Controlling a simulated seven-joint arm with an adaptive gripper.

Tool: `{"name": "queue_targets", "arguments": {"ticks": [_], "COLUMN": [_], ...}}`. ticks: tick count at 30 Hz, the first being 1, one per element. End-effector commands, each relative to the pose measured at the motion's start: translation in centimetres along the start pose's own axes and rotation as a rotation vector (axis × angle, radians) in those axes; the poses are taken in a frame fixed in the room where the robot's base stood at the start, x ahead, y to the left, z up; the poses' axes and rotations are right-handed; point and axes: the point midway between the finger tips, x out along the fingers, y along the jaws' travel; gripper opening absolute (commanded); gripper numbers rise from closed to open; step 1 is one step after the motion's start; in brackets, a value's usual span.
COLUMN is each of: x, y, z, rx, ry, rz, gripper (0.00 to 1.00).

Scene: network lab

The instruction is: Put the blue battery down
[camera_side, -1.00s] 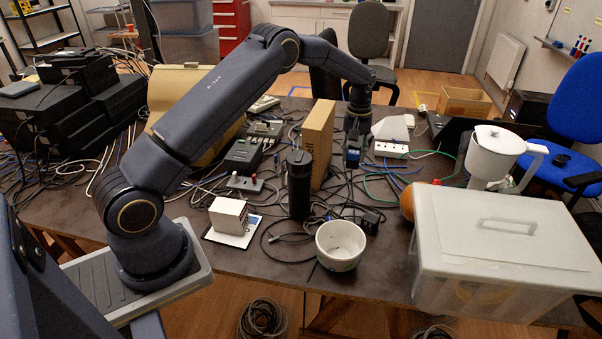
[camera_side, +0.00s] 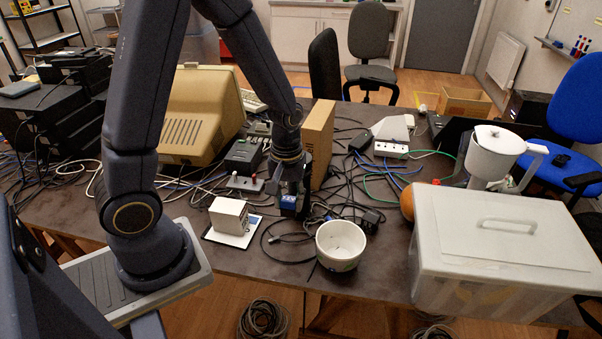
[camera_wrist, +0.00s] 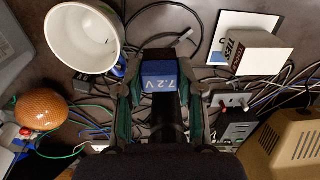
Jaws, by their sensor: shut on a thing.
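The blue battery (camera_side: 288,203) is a small block with a dark part. In the wrist view its blue face (camera_wrist: 161,83) reads "7.2V". My gripper (camera_side: 291,198) points down and is shut on it, one finger at each side in the wrist view. It is over the middle of the table, between the small white box and the white bowl. I cannot tell whether the battery touches the table. The black cylinder is mostly hidden behind my gripper in the side view.
The white bowl (camera_side: 340,246) is at the front right of my gripper. The small white box (camera_side: 229,212) on a white card is at the left. A tall brown box (camera_side: 319,135) stands behind. Cables lie all round. The lidded bin (camera_side: 505,240) fills the right.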

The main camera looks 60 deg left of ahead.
Motion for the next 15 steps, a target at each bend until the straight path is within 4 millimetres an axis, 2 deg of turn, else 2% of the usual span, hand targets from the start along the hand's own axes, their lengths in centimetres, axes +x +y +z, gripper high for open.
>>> {"name": "queue_targets", "arguments": {"ticks": [2,9,15], "x": [0.0,4.2,6.6], "y": [-0.9,-0.9,-0.8], "z": [1.3,1.2,1.1], "rx": [-0.001,-0.003,-0.002], "ry": [-0.001,-0.005,-0.004], "rz": [0.000,-0.004,-0.003], "gripper": [0.00,0.00,0.00]}}
